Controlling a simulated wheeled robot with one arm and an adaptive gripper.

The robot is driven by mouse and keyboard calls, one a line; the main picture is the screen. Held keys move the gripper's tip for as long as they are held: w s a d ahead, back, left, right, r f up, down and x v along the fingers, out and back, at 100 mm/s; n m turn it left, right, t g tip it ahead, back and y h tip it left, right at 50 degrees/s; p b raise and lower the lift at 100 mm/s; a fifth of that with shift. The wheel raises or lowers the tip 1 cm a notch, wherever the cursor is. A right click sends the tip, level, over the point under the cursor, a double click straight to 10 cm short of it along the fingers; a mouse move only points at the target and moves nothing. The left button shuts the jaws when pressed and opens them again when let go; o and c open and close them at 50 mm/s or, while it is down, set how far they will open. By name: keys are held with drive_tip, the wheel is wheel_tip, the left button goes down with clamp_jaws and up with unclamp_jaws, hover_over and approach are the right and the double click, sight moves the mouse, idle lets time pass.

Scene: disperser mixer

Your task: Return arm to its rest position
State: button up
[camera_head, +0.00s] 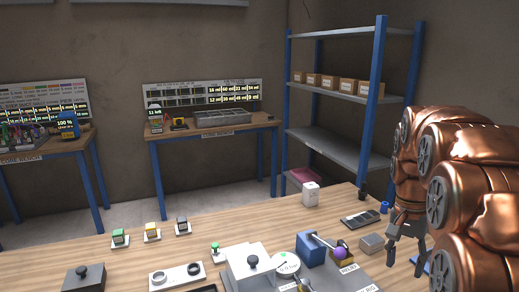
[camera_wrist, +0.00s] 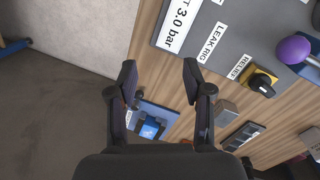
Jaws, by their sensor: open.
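My copper-coloured arm (camera_head: 466,190) fills the right side of the head view, folded and bent downward. My gripper (camera_head: 407,258) hangs over the right part of the wooden table (camera_head: 120,262) with its fingers pointing down. In the wrist view my gripper (camera_wrist: 158,85) shows two dark fingers spread apart, with nothing between them. Below it are the table edge and the floor. The gripper looks clear of the objects, though its exact height cannot be told.
A grey rig panel (camera_wrist: 228,40) with a purple knob (camera_wrist: 292,49) and a yellow-and-black switch (camera_wrist: 262,82) lies near the gripper. A blue item (camera_wrist: 152,128) lies under the fingers. A blue-framed shelf (camera_head: 345,100) stands behind.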

drive_tip(key=s+a+f+n+p, duration=0.1)
drive_tip(key=s+a+n, duration=0.4)
drive_tip(key=s+a, duration=0.5)
drive_tip(key=shift+s+a+f, duration=0.15)
drive_tip(key=shift+s+a, duration=0.25)
drive_tip(key=shift+a, duration=0.6)
drive_tip(key=s+a+f+n, duration=0.1)
drive_tip(key=s+a, duration=0.1)
drive_tip(key=s, duration=0.2)
drive_tip(key=s+a+f+n, duration=0.2)
drive_tip(key=s, duration=0.2)
drive_tip(key=s+a+f+n, duration=0.2)
drive_tip(key=s, duration=0.2)
drive_tip(key=shift+s+a+p, duration=0.1)
drive_tip(key=shift+a+p, duration=0.05)
drive_tip(key=shift+p, duration=0.25)
drive_tip(key=shift+c, duration=0.2)
